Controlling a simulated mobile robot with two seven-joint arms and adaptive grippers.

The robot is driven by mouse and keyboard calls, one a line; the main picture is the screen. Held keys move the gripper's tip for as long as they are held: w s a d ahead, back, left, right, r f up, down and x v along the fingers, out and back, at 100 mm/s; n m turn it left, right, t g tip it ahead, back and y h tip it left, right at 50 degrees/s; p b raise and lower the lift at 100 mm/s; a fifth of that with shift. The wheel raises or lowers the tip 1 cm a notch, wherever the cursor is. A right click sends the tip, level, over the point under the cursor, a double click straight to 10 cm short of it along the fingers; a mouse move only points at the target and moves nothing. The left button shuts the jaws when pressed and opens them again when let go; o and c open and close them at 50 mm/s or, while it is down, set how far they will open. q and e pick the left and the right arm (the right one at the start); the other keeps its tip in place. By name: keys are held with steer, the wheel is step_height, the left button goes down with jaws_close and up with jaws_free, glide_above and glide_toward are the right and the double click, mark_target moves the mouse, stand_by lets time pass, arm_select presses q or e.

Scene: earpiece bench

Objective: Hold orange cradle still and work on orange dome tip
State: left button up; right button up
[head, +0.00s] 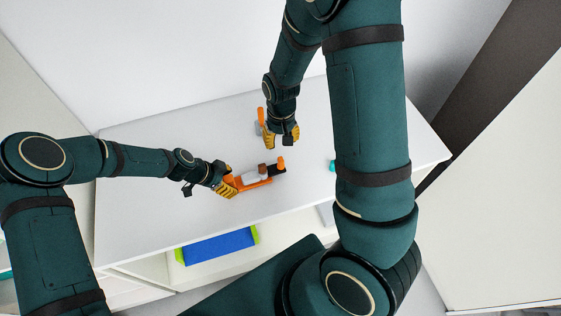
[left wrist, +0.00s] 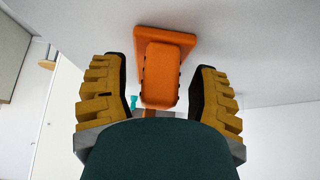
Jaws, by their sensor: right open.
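The orange cradle (head: 255,182) lies on the white table, with a white body and a brown knob on it. A small upright orange piece (head: 281,162), perhaps the dome tip, stands at its right end on a black part. My left gripper (head: 229,185) is at the cradle's left end. In the left wrist view the orange end (left wrist: 160,75) sits between my left fingers (left wrist: 162,98), with a gap visible on each side. My right gripper (head: 283,139) is open and empty, behind and above the cradle's right end, apart from it.
An orange upright piece with a grey part (head: 261,115) stands behind my right gripper. A teal object (head: 332,165) is partly hidden by my right arm. A blue bin (head: 220,246) with green ends sits on the shelf below. The table's left side is clear.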

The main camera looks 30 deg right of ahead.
arm_select(q)
steer(key=v, duration=1.2)
steer(key=shift+s, duration=0.1)
